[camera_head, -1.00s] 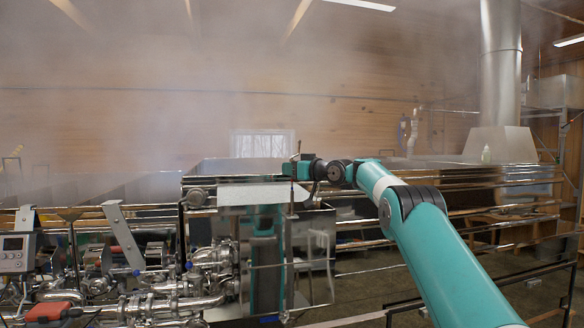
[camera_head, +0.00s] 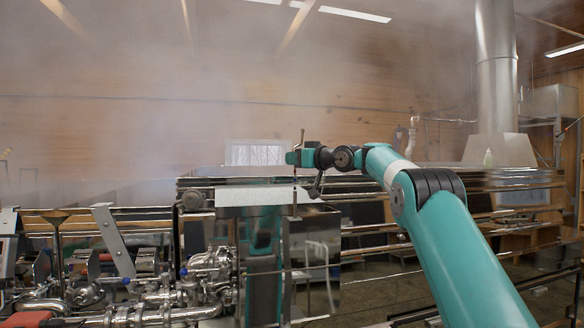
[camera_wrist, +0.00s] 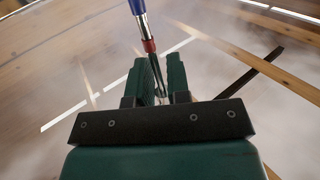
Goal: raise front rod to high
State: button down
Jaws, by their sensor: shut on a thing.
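The front rod (camera_head: 302,136) is a thin upright rod at the near end of the steaming pan, with its dark top standing above my gripper. In the wrist view the rod (camera_wrist: 142,22) has a blue section above a red band and a thin metal shaft below. My gripper (camera_head: 293,158) reaches in from the right, level with the rod and above the pale front plate. In the wrist view my gripper (camera_wrist: 161,75) is shut on the rod, whose shaft runs down between the dark green fingers. The rod's lower end is hard to make out.
The pale front plate (camera_head: 240,197) lies below my gripper. Metal pipes and valves (camera_head: 205,270) crowd the lower left. Long steel rails (camera_head: 400,225) run to the right. A metal flue (camera_head: 495,75) stands behind at right. Steam blurs the back; the air above is free.

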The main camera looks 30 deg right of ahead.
jog(key=shift+r, duration=0.35)
jog(key=c, duration=1.4)
grip_release()
jog(key=shift+f, duration=0.1)
jog(key=shift+s+d+f+b, duration=0.1)
jog(key=shift+s+f+b, duration=0.05)
jog(key=shift+s+b, duration=0.15)
jog(key=shift+b+v, duration=4.65)
jog(key=shift+v, duration=3.8)
jog(key=shift+r, duration=0.2)
